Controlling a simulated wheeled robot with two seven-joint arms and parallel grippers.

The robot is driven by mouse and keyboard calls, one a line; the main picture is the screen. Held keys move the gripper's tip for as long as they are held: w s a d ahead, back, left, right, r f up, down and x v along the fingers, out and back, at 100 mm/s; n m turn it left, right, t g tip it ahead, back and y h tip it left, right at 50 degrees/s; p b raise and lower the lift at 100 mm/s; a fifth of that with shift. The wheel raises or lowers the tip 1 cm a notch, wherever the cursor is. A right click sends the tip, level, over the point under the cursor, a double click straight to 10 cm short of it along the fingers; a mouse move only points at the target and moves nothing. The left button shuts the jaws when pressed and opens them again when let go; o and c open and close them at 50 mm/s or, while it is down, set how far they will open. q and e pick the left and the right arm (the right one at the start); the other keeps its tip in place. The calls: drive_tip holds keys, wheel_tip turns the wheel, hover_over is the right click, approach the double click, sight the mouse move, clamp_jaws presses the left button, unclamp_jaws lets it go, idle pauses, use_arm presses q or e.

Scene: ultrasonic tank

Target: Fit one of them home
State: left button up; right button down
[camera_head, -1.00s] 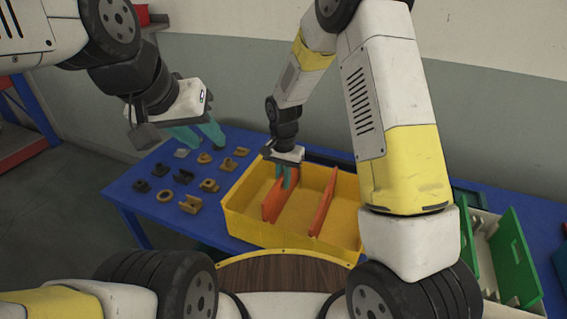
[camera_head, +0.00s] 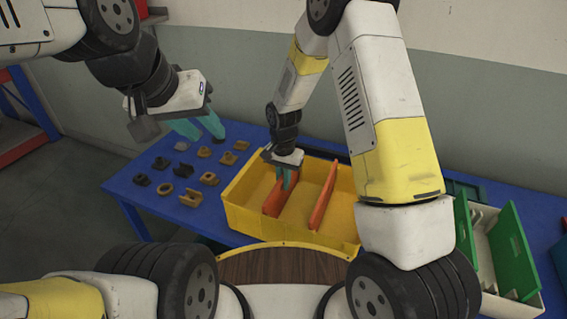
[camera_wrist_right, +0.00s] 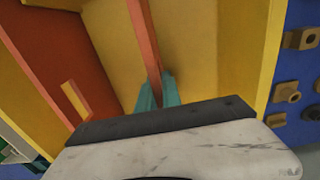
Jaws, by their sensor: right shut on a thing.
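A yellow bin (camera_head: 252,226) stands on the blue table and holds two orange divider plates. My right gripper (camera_head: 288,180) reaches down into the bin and is shut on the left divider (camera_head: 274,203). In the right wrist view, this divider (camera_wrist_right: 148,45) stands edge-on between the teal fingertips (camera_wrist_right: 156,92). I cannot tell whether its ends sit in slots or how near the floor it is. The other divider (camera_head: 322,196), with a rectangular opening, stands across the bin to the right. My left gripper (camera_head: 198,128) is open and empty above the table's back left.
Several brown and grey small parts (camera_head: 209,179) lie on the blue table (camera_head: 142,202) left of the bin. A pale bin with green panels (camera_head: 513,245) stands at the right. My right arm hides the yellow bin's right end.

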drive_tip(key=shift+f, duration=0.25)
drive_tip(key=c, duration=1.5)
unclamp_jaws()
drive_tip(key=shift+o, duration=0.2)
drive_tip(key=shift+r, duration=0.1)
wheel_tip(320, 180, up, 6)
drive_tip(key=shift+r, duration=0.8)
